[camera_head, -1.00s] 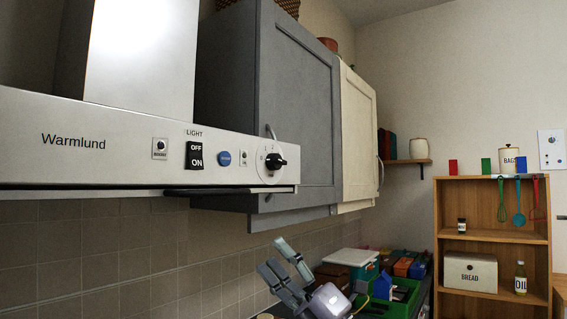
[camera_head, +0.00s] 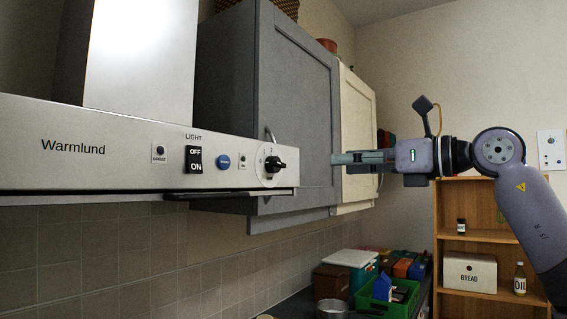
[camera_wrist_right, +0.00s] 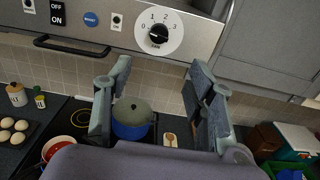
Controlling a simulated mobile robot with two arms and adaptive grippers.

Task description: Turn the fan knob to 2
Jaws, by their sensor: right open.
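The fan knob (camera_head: 274,164) is black and sits on a round white dial at the right end of the hood's front panel. In the right wrist view the knob (camera_wrist_right: 159,35) is at the top centre, with 0, 1, 2 and 3 printed around it. I cannot tell surely which number it points to. My right gripper (camera_head: 336,158) is at about knob height, to its right and apart from it. In the right wrist view its two fingers (camera_wrist_right: 158,68) are spread with nothing between them, below the knob in the picture. My left gripper is not in view.
The steel hood (camera_head: 75,148) carries a light switch (camera_head: 194,159) and a blue button (camera_head: 224,161). A dark rail (camera_wrist_right: 70,45) runs under the panel. Grey cabinets (camera_head: 297,110) stand beside the hood. A blue pot (camera_wrist_right: 132,118) sits on the hob below.

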